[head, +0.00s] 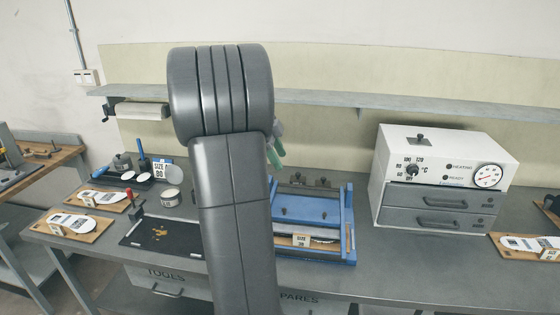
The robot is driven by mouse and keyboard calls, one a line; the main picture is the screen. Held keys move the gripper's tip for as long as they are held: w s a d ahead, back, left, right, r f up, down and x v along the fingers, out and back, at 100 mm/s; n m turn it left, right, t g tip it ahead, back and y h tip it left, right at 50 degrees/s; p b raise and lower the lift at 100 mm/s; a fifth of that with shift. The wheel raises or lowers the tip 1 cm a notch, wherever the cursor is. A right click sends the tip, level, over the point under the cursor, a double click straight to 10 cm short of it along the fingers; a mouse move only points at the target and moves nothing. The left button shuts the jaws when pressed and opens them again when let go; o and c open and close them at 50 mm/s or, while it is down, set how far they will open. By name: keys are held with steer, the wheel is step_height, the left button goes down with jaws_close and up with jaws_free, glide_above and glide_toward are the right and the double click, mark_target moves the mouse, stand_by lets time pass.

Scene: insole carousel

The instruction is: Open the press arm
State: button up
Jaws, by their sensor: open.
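A blue press (312,209) stands on the workbench right of centre. Its flat blue plate lies low, between blue side rails, over a pale layer and a size tag (301,240) at its front. Which part is the press arm is hard to tell, and my own arm covers the press's left side. My gripper (275,150) shows only as a small greenish piece beside my arm, above the press's back left corner. It is open, with most of it hidden behind my arm. I cannot tell whether it touches the press.
A white heating unit (446,156) with grey drawers stands at right. A black mat (165,238) with a red-handled tool lies left. Insole boards (72,224) lie at far left, another (528,246) at far right. A shelf (420,101) runs along the wall.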

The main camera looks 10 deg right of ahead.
steer(key=shift+w+a+r, duration=0.15)
steer(key=shift+a+r, duration=0.05)
steer(key=shift+r, duration=0.3)
stand_by(0.3)
